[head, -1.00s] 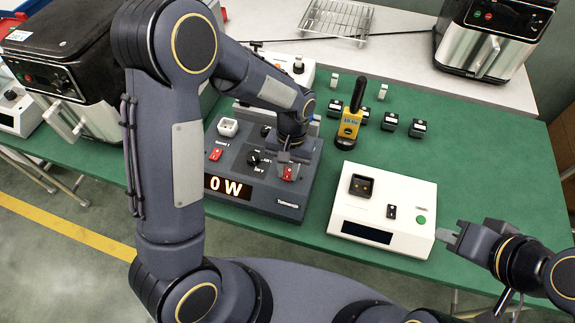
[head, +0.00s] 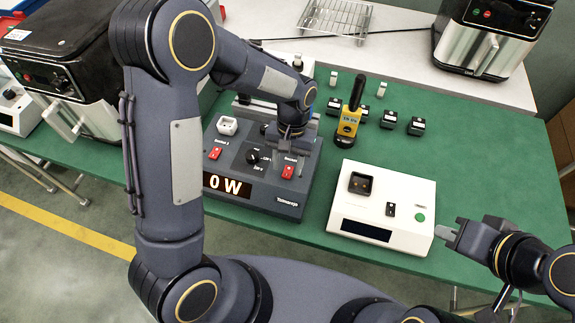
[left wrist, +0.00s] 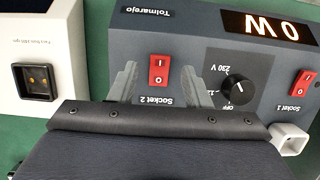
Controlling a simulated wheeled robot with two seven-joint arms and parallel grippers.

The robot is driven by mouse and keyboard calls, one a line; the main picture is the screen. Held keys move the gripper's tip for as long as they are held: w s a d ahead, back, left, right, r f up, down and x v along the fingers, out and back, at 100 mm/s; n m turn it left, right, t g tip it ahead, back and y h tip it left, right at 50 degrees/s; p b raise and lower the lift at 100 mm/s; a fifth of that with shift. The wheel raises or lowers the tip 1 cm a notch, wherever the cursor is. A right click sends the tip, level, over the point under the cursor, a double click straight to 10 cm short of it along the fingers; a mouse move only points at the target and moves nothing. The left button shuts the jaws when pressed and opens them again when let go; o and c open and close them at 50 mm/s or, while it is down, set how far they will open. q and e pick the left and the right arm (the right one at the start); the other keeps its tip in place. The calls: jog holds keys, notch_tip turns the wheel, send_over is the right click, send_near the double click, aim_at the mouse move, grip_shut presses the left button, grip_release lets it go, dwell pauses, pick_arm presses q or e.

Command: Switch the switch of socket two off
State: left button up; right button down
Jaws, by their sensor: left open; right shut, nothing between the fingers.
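The dark grey power unit (head: 262,186) stands on the green table, and its display (head: 229,187) reads 0 W. The red switch of socket two (head: 288,171) is on its right part. In the left wrist view this switch (left wrist: 158,73) shows upside down above the label "Socket 2", with I and O marks. Which side is pressed I cannot tell surely. My left gripper (head: 290,154) is open just behind the switch; its fingers show on both sides of it, apart from it. The socket one switch (head: 215,153) is at the left. My right gripper (head: 452,233) is shut and empty.
A black dial (head: 253,156) sits between the two switches. A white box (head: 405,190) with a socket stands to the right. A yellow tester (head: 349,121) and several small black blocks are behind it. An air fryer (head: 62,57) stands at the left.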

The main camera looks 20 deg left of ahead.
aim_at(289, 167)
pick_arm(q)
jog(key=v, duration=0.6)
jog(key=shift+r+b, duration=0.2)
jog(key=shift+b, duration=0.15)
jog(key=s+a+r+n+t+h, duration=0.1)
jog(key=s+a+r+t+h, duration=0.3)
jog(key=s+a+r, duration=0.45)
jog(key=s+r+n+t, duration=0.1)
jog(key=s+t, duration=0.3)
jog(key=s, duration=0.5)
jog(key=shift+s+a+t, duration=0.3)
jog(key=shift+s+a, duration=0.1)
